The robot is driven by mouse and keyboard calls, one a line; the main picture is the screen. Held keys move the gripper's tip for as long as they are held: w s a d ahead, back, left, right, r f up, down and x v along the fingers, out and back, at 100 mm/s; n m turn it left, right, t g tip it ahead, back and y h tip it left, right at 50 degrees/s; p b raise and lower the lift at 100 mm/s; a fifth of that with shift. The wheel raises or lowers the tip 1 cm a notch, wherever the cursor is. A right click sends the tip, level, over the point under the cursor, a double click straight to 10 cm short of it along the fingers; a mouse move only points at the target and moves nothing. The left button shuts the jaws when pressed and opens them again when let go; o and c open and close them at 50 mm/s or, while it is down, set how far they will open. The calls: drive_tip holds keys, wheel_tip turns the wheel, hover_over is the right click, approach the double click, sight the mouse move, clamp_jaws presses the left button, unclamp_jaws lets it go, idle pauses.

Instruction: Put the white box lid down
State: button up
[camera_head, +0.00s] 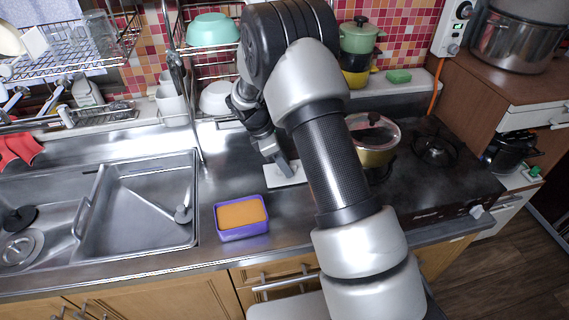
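The white box lid (287,174) is a flat white piece at the steel counter between the sink and the stove, beneath the end of my arm. My gripper (280,168) points down at the lid, and its lower end meets the lid's upper face or is very close to it. The fingertips are small and partly hidden, so I cannot tell whether they grip it. Whether the lid rests flat on the counter or is just above it is unclear. A purple box (242,217) with orange contents stands open in front of the lid.
A steel sink (140,205) lies to the left. A stove (440,185) with a lidded pot (376,143) stands to the right. A dish rack (212,70) with bowls is behind. Bare counter (222,160) shows left of the lid. My arm hides part of the counter.

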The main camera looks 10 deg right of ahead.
drive_tip(key=shift+r, duration=0.1)
drive_tip(key=shift+r, duration=0.25)
drive_tip(key=s+a+r+m, duration=0.2)
drive_tip(key=r, duration=0.7)
drive_tip(key=s+a+r+m, duration=0.1)
drive_tip(key=s+r, duration=0.1)
drive_tip(key=r, duration=0.7)
drive_tip(key=s+d+r+m+t+y, duration=0.2)
drive_tip(key=s+r+m, duration=0.3)
drive_tip(key=s+r, duration=0.3)
drive_tip(key=s+r+m+t+y, duration=0.1)
drive_tip(key=s+m, duration=0.4)
drive_tip(key=s, duration=0.3)
drive_tip(key=s+r+m+t+y, duration=0.1)
drive_tip(key=s+m+t, duration=0.1)
drive_tip(key=s+m, duration=0.3)
drive_tip(key=s, duration=0.4)
drive_tip(key=shift+s+d+r+t+p, duration=0.2)
drive_tip(key=shift+d+r+t+p, duration=0.05)
drive_tip(key=shift+d+t+p, duration=0.05)
